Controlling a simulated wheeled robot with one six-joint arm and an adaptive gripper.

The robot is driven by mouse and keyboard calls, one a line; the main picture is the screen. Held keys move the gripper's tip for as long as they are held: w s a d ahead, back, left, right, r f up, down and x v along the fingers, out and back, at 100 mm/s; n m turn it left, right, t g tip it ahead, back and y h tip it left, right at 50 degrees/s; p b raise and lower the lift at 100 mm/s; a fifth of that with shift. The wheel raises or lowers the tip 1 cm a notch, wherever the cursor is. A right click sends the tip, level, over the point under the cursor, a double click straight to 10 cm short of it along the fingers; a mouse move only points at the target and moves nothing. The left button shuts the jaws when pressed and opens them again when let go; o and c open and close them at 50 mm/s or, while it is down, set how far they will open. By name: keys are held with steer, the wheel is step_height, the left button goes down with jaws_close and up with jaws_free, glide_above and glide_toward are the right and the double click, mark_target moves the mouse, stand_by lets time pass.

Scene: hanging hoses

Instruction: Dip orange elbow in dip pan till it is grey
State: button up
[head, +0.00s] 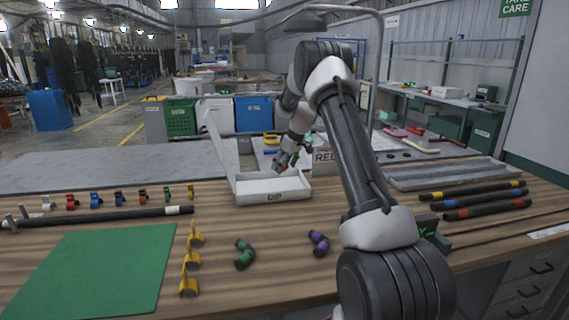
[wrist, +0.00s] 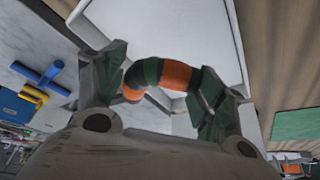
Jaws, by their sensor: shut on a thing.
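My gripper (head: 283,160) is shut on the orange elbow (wrist: 177,76), a bent tube with orange bands and a dark green section between them. In the wrist view it lies between my two green-padded fingers. In the head view it is too small to make out clearly. My gripper is above the pan, and the pan's white surface (wrist: 185,28) shows behind the elbow in the wrist view. I cannot tell whether the elbow touches anything in the pan.
A green elbow (head: 244,254) and a purple elbow (head: 319,243) lie on the bench in front. Yellow clips (head: 192,258) stand beside a green mat (head: 95,270). A dark hose (head: 110,216) lies at left, and banded hoses (head: 475,200) at right. A grey tray (head: 445,174) is behind those.

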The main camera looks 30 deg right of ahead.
steer(key=shift+f, duration=3.55)
steer(key=shift+w+a, duration=0.45)
steer(key=shift+a, duration=1.15)
steer(key=shift+w+a, duration=0.45)
steer(key=shift+a, duration=1.15)
steer(key=shift+w+a, duration=0.45)
steer(key=shift+a, duration=1.15)
steer(key=shift+s+d, duration=0.45)
steer(key=shift+d, duration=1.15)
steer(key=shift+s+d, duration=0.45)
steer(key=shift+d, duration=1.15)
steer(key=shift+s+d, duration=0.45)
steer(key=shift+d, duration=1.15)
steer(key=shift+a, duration=0.1)
steer(key=shift+w+a, duration=0.45)
steer(key=shift+a, duration=1.15)
steer(key=shift+w+a, duration=0.45)
steer(key=shift+a, duration=1.1)
steer(key=shift+w+a, duration=0.45)
steer(key=shift+a, duration=1.15)
